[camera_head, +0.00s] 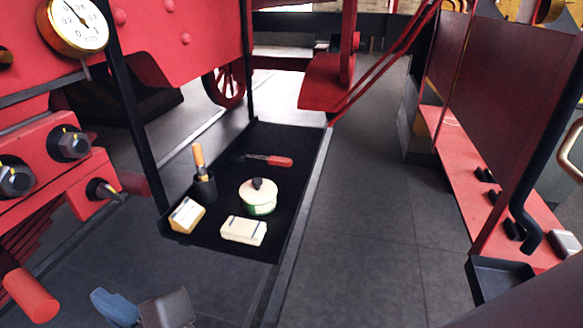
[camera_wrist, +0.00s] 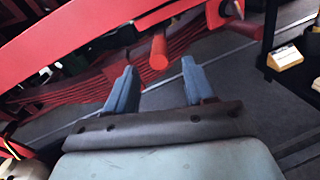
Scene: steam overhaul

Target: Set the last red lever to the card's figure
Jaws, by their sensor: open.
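A thick red cylinder (camera_head: 30,295), which looks like a lever's grip, sticks out at the lower left of the head view. In the wrist view a red grip (camera_wrist: 159,50) stands just beyond and between the fingertips, apart from them as far as I can tell. My gripper (camera_wrist: 158,66) is open and empty, its two blue fingers pointing toward the red frame. One blue finger shows at the bottom of the head view. A small wooden block with a pale card face (camera_head: 187,214) stands on the black tray; its figure is too small to read. It also shows in the wrist view (camera_wrist: 285,56).
The black tray (camera_head: 225,222) also holds a cream pot (camera_head: 258,197), a pale box (camera_head: 243,230), a red-handled tool (camera_head: 268,160) and a brush in a dark cup (camera_head: 204,184). The floor right of the tray is clear.

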